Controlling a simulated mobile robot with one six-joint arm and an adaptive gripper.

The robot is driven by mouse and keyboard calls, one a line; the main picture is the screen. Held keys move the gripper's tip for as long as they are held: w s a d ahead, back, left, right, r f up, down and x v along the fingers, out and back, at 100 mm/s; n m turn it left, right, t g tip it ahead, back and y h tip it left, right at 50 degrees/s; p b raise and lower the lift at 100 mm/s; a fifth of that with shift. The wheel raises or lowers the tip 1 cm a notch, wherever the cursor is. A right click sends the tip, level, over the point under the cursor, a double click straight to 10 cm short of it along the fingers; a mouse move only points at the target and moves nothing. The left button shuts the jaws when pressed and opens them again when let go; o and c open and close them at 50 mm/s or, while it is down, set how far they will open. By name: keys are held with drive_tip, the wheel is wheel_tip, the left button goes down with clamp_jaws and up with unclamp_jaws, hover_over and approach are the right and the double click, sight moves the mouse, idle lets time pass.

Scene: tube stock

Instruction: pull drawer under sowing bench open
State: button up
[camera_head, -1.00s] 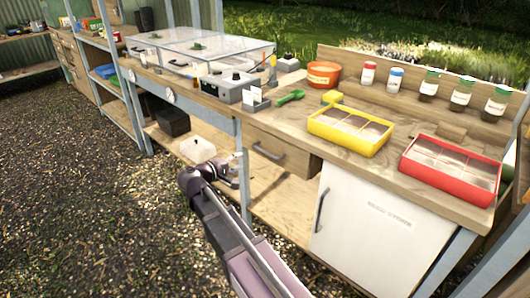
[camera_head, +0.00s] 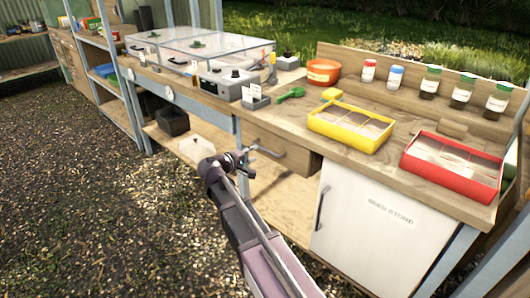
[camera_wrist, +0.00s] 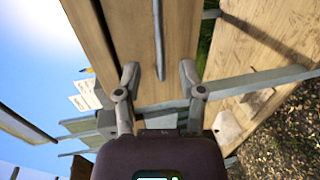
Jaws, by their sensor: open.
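The wooden drawer (camera_head: 292,157) sits under the bench top, to the left of the white cupboard door, and looks shut. Its grey bar handle (camera_head: 272,153) is on the front. My gripper (camera_head: 246,156) is at the left end of the handle in the head view. In the wrist view, my gripper (camera_wrist: 159,66) is open, and the handle (camera_wrist: 158,35) runs between its two fingertips in the picture, against the drawer's wooden front (camera_wrist: 185,40). I cannot tell whether the fingers touch the handle.
A grey bench leg (camera_head: 243,185) stands close behind my gripper. The white cupboard door (camera_head: 365,230) is to the right. A yellow tray (camera_head: 312,124) and a red tray (camera_head: 405,172) stand on the bench. The gravel floor (camera_head: 90,220) at left is clear.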

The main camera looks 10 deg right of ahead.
sight(264, 150)
drive_tip(key=shift+b+x, duration=0.55)
drive_tip(key=shift+x, duration=2.75)
clamp_jaws()
drive_tip(key=shift+d, duration=0.1)
